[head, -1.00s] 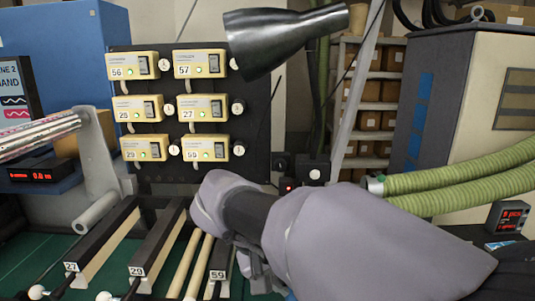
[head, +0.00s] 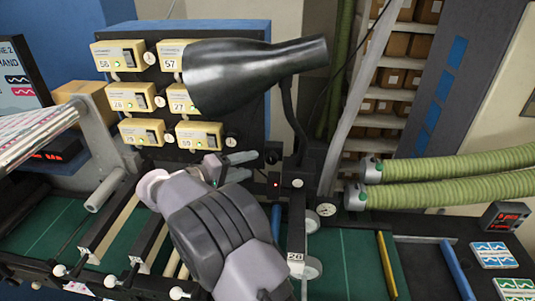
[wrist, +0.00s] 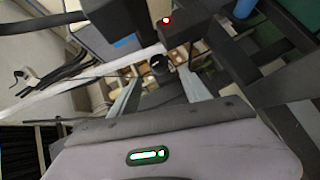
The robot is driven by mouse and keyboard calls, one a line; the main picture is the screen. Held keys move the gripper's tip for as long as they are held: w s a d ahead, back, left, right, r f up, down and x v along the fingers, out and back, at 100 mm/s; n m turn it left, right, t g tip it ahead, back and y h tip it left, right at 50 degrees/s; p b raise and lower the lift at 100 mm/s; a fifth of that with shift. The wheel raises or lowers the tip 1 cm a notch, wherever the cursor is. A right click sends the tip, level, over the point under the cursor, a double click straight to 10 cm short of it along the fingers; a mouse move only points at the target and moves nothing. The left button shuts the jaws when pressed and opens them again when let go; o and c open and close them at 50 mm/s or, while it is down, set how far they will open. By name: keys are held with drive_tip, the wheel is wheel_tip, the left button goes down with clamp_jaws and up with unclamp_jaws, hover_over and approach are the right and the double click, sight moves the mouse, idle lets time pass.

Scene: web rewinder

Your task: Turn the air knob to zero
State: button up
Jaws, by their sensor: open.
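A small pale round knob (head: 297,183) sits on a dark block right of the yellow-box panel, beside a red light (head: 275,184). I cannot read a label or its setting, so I cannot tell whether it is the air knob. A round gauge (head: 326,209) is just below right. My gripper (head: 246,166) is open, its fingers pointing right, left of the red light and apart from the knob. In the wrist view the two fingers (wrist: 160,72) are spread, with a dark round thing between them in the distance.
Green hoses (head: 450,168) run at the right. Black bars and a green bed (head: 350,260) lie below.

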sight(267, 161)
drive_tip(key=x, duration=0.4)
drive_tip(key=p+x, duration=0.1)
drive_tip(key=x, duration=0.1)
drive_tip(key=shift+w+d+r, duration=0.15)
drive_tip(key=shift+d+r, duration=0.05)
drive_tip(key=shift+d, duration=0.15)
drive_tip(key=shift+w+f, duration=0.1)
drive_tip(key=shift+w, duration=0.05)
drive_tip(key=shift+w+f, duration=0.1)
drive_tip(key=shift+x, duration=0.8)
drive_tip(key=shift+s+a, duration=0.25)
drive_tip(key=shift+s, duration=0.1)
drive_tip(key=c, duration=0.6)
drive_tip(key=shift+d, duration=0.1)
clamp_jaws()
drive_tip(key=shift+w+f+n+t+h+b, duration=0.1)
drive_tip(key=shift+f+n+t+h+b, duration=0.25)
drive_tip(key=shift+b, duration=0.45)
drive_tip(key=n+t+h+b, duration=0.1)
drive_tip(key=n+b, duration=0.1)
drive_tip(key=b, duration=0.2)
drive_tip(key=shift+f+h, duration=0.1)
drive_tip(key=shift+h, duration=0.25)
drive_tip(key=shift+r+n+t, duration=0.25)
drive_tip(key=shift+r, duration=0.05)
